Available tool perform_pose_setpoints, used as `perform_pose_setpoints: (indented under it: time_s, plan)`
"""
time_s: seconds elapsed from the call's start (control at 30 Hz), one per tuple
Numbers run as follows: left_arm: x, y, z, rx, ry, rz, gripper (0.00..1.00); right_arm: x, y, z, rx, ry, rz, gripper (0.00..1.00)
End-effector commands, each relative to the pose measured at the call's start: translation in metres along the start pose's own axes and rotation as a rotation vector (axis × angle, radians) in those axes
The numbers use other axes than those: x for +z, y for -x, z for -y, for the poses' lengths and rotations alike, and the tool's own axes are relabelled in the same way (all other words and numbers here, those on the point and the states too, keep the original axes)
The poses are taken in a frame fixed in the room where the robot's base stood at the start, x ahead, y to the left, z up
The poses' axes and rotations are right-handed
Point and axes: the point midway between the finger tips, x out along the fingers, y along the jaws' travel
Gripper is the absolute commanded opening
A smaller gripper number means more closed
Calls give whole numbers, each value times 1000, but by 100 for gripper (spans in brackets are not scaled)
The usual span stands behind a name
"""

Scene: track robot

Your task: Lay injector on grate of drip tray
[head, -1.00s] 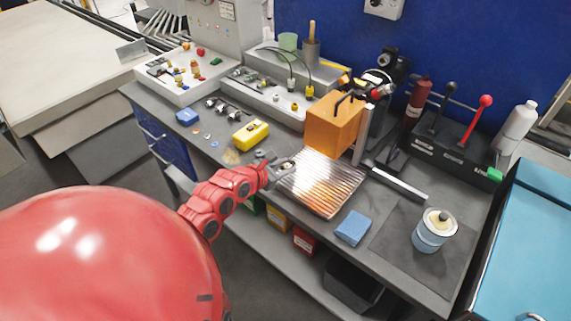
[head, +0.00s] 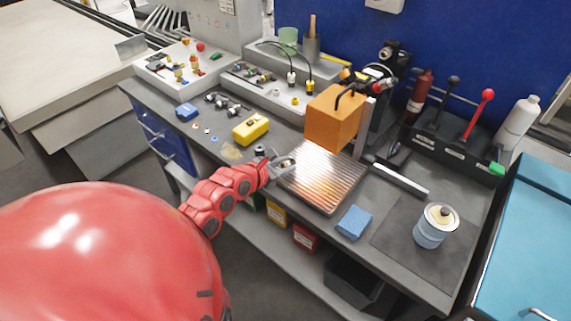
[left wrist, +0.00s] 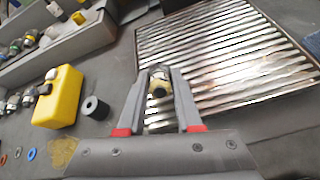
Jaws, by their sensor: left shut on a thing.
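The drip tray's ribbed metal grate (head: 325,180) lies on the grey bench, shining under the light. It fills the upper right of the left wrist view (left wrist: 225,50). My left gripper (head: 287,163) is at the grate's left edge. In the left wrist view my left gripper (left wrist: 160,90) is shut on a small metal piece with a pale yellowish end, apparently the injector (left wrist: 158,83). The fingers hide most of its length. The fingertips overlap the grate's near-left corner in that view; I cannot tell whether the piece touches it. My right gripper is not in view.
Lever controls (head: 455,140) stand at the back right.

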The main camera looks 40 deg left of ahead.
Motion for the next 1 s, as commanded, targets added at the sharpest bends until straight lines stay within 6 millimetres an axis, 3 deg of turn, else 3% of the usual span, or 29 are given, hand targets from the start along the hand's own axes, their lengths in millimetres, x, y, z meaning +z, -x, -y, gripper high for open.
perform_pose_setpoints:
  time_s: [0.43,0.47,0.63,1.0]
  plan:
    - [-8,-5,2,0,0,2,0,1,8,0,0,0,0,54]
    - [-7,-4,2,0,0,2,39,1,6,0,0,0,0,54]
    - [-7,-4,2,0,0,2,69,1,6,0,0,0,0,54]
    - [-8,1,1,3,0,1,69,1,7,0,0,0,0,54]
